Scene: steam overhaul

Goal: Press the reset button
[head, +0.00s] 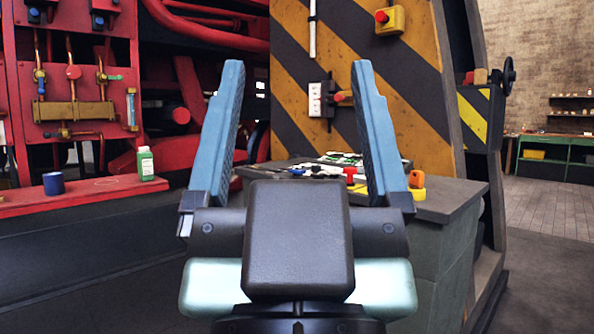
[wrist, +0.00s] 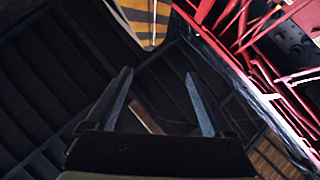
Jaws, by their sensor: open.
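A yellow box with a round red button (head: 382,16) is mounted high on the striped yellow-and-black panel (head: 395,80) in the head view. A second red-ended part (head: 342,97) sits lower on the panel beside a white plate. No label is readable, so I cannot tell which is the reset button. My gripper (head: 296,66) is open and empty, its blue fingers raised in front of the panel, apart from both parts in the picture. The open fingers also show in the wrist view (wrist: 157,74), where no button can be made out.
A grey bench (head: 455,198) with small parts stands before the panel. At left are red machinery (head: 75,110) and a red ledge (head: 95,193) with a green bottle (head: 146,164) and a blue cup (head: 53,183). A handwheel (head: 509,75) is at right. Floor at far right is clear.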

